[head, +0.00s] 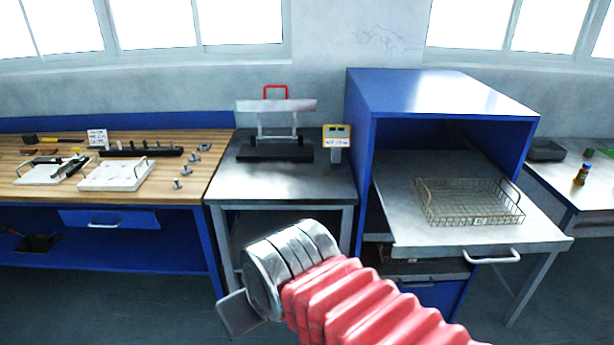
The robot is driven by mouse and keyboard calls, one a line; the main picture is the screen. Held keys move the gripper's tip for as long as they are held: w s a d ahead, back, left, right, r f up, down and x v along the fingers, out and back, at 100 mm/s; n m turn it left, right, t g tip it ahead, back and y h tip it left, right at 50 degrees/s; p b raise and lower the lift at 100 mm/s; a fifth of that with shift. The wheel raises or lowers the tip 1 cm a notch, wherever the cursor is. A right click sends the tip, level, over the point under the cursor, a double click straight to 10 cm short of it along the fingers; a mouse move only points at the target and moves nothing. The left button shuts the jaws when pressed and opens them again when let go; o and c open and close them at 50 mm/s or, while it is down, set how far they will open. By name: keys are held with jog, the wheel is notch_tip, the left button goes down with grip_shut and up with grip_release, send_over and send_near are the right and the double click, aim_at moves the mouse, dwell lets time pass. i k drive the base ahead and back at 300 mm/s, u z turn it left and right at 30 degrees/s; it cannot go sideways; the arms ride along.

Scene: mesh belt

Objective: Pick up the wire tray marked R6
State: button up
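A wire tray (452,217) with raised handles at its two ends rests on the grey pull-out shelf (420,238) of a blue cabinet at the right. A small pale tag (480,220) hangs on its front side; its lettering is too small to read surely. The tray looks empty. My gripper (240,312) is low in the middle of the view, to the left of the tray and well apart from it. One flat grey plate shows at its end, and the rest is hidden behind the silver wrist. I cannot tell whether it is open.
The blue cabinet (440,95) has side walls and a roof above the shelf's rear part. The shelf sticks out, with a front handle (492,258). A steel table (280,180) with a black-based stand is left of it. A wooden bench (200,165) holds tools.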

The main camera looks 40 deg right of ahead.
aim_at(478, 221)
jog(key=u, duration=0.2)
jog(key=i, duration=0.25)
jog(key=z, duration=2.9)
